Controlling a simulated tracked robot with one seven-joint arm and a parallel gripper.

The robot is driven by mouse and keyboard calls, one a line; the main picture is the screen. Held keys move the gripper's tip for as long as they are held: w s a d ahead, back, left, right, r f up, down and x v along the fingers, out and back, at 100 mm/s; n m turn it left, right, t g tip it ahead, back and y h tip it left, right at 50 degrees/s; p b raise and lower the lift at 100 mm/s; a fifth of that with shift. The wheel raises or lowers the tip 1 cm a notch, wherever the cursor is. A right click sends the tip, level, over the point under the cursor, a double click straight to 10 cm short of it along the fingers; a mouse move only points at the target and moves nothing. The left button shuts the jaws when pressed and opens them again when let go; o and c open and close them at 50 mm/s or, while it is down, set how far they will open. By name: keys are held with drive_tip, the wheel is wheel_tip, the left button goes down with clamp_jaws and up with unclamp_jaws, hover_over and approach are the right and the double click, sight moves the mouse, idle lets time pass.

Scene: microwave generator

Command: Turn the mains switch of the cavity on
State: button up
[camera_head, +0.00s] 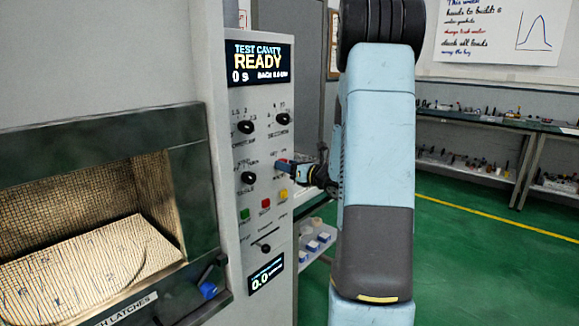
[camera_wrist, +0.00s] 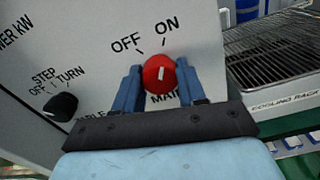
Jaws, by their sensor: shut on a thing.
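The mains switch is a red round knob (camera_wrist: 160,74) on the panel, with OFF and ON printed above it and a partly covered label below. Its white pointer mark stands nearly upright in the wrist view and appears to line up with the ON tick. My gripper (camera_wrist: 160,84) has its two blue fingers on either side of the knob and is shut on it. In the head view my gripper (camera_head: 284,165) reaches the panel from the right, and its fingers mostly hide the knob. The cavity's display (camera_head: 262,62) reads TEST CAVITY, READY, 0 s.
A black STEP/TURN knob (camera_wrist: 62,106) is left of the switch. Green (camera_head: 245,214), red (camera_head: 266,204) and yellow (camera_head: 283,195) buttons lie below my gripper. A wire cooling rack (camera_wrist: 275,65) stands right of the panel. The lit cavity (camera_head: 85,235) is at left.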

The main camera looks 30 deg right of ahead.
drive_tip(key=shift+d+r+m, duration=0.1)
drive_tip(key=shift+d+m, duration=0.15)
drive_tip(key=shift+m, duration=0.25)
drive_tip(key=o, duration=1.1)
drive_tip(key=shift+c, duration=0.2)
drive_tip(key=shift+a, duration=0.1)
drive_tip(key=v, duration=1.3)
drive_tip(key=shift+s, duration=0.35)
